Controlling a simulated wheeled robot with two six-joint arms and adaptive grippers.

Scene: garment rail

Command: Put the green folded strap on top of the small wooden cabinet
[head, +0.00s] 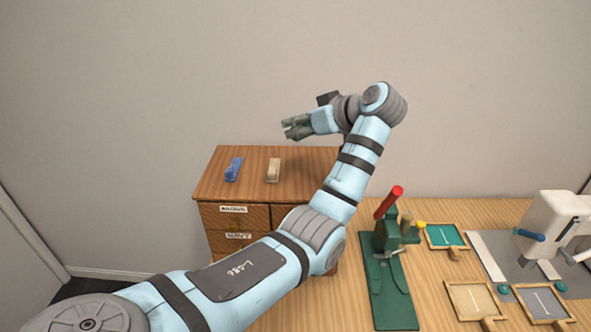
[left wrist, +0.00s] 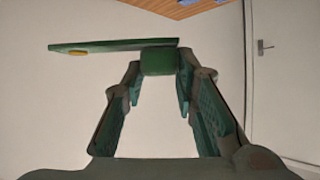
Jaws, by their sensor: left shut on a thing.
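My left gripper (head: 297,128) is raised above the back of the small wooden cabinet (head: 305,178) in the head view, pointing left. In the left wrist view its fingers (left wrist: 158,80) are shut on the green folded strap (left wrist: 158,62). A long flat part of the strap sticks out to the left, with a yellow spot on it. The strap is clear of the cabinet top. In the head view I cannot tell it apart from the dark fingers. My right gripper is not in view.
A blue folded strap (head: 234,169) and a beige one (head: 273,170) lie on the cabinet top; its right side is bare. On the workbench (head: 340,300) stand a green press with a red handle (head: 388,203), several small framed trays and a white sewing machine (head: 550,222).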

